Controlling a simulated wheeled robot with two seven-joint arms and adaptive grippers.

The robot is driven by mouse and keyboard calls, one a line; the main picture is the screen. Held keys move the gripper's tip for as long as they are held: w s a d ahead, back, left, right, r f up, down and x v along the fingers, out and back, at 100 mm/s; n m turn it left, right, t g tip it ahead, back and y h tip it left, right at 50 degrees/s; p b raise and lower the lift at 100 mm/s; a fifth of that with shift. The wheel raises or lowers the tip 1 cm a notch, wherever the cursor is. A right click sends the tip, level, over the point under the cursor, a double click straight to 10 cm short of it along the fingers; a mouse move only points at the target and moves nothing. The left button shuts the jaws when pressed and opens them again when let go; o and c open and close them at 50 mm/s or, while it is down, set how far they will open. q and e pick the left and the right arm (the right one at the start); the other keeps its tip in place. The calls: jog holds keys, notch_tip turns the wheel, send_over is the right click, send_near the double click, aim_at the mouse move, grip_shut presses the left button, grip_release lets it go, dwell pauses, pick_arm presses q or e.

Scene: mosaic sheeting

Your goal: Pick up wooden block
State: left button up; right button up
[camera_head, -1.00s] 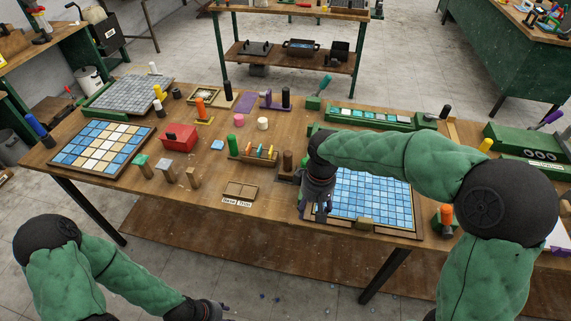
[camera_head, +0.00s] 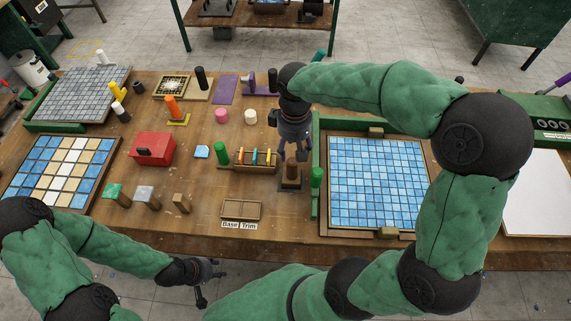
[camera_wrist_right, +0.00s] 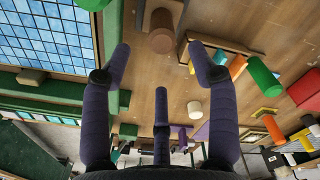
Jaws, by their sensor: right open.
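A small plain wooden block (camera_head: 181,203) stands near the table's front, left of the Base/Trim tray. Beside it stand a grey-topped wooden block (camera_head: 146,197) and a green-topped one (camera_head: 117,195). My right gripper (camera_head: 285,152) is open and empty, pointing down just behind a brown wooden peg block (camera_head: 291,172) on a dark base. In the right wrist view the peg block (camera_wrist_right: 161,34) shows ahead, between the spread fingertips (camera_wrist_right: 158,50) and apart from them. My left gripper (camera_head: 208,284) is open and empty, in front of the table's front edge.
A blue tile panel (camera_head: 430,215) with a raised frame and green rails lies to the right. A rack of coloured tools (camera_head: 248,168) is left of the peg block.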

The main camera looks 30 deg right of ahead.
aim_at(293, 160)
jog(key=f+b, duration=0.1)
jog(key=f, duration=0.3)
jog(key=shift+s, duration=0.2)
jog(key=shift+f, duration=0.45)
jog(key=shift+w+a+f+b, duration=0.1)
jog(key=shift+f+b, duration=0.4)
jog(key=shift+f, duration=0.8)
jog(key=shift+a+f+b, duration=0.1)
jog(key=shift+f+b, duration=0.35)
jog(key=shift+f, duration=0.85)
jog(key=shift+r, duration=0.1)
grip_shut()
